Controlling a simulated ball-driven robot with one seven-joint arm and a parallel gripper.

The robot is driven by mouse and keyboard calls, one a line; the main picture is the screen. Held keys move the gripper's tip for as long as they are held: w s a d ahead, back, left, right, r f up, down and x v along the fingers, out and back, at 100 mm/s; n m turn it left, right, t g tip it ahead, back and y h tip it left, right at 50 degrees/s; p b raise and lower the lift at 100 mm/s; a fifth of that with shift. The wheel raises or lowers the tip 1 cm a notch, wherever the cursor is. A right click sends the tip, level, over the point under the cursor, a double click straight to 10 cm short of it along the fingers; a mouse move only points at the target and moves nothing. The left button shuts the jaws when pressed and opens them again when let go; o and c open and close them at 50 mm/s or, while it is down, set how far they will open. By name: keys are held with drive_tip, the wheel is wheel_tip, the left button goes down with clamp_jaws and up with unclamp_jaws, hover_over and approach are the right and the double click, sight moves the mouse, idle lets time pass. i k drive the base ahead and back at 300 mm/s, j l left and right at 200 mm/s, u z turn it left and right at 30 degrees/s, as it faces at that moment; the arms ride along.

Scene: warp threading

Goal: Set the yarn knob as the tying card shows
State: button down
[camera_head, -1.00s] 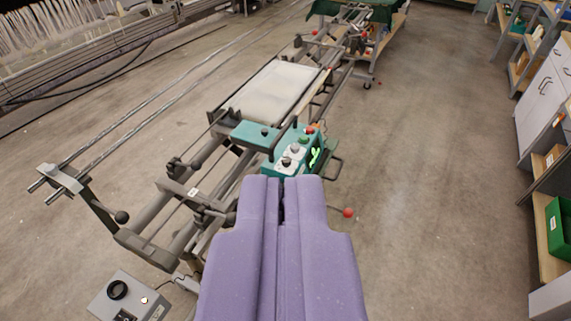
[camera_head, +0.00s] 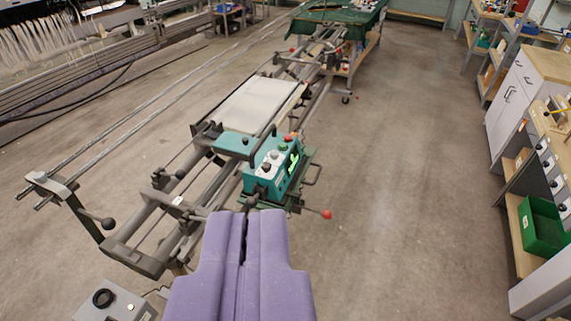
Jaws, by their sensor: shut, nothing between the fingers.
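The teal control box (camera_head: 276,167) of the tying machine stands on the rail frame just beyond my gripper. On its top are a light panel with dark and light knobs (camera_head: 267,166), a green button and a red button (camera_head: 288,137). A bright green display (camera_head: 292,164) is lit on its right side. I cannot tell which knob is the yarn knob, and their settings are too small to read. No tying card can be made out. My purple gripper (camera_head: 246,214) is shut and empty, its tips below the box in the picture and apart from the knobs.
A grey box with a black dial (camera_head: 103,298) stands at the lower left. A red-tipped lever (camera_head: 326,214) sticks out right of the teal box. Shelves with a green bin (camera_head: 541,228) line the right side. The floor between is clear.

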sight(266, 166)
drive_tip(key=z, duration=3.45)
drive_tip(key=k+j+u, duration=0.1)
drive_tip(key=u, duration=0.3)
drive_tip(key=j+u, duration=0.6)
drive_tip(key=u, duration=0.15)
drive_tip(key=j+u, duration=0.1)
drive_tip(key=j, duration=0.5)
drive_tip(key=i+j+u, duration=0.15)
drive_tip(key=j, duration=0.45)
drive_tip(key=j+u, duration=0.1)
drive_tip(key=j, duration=0.45)
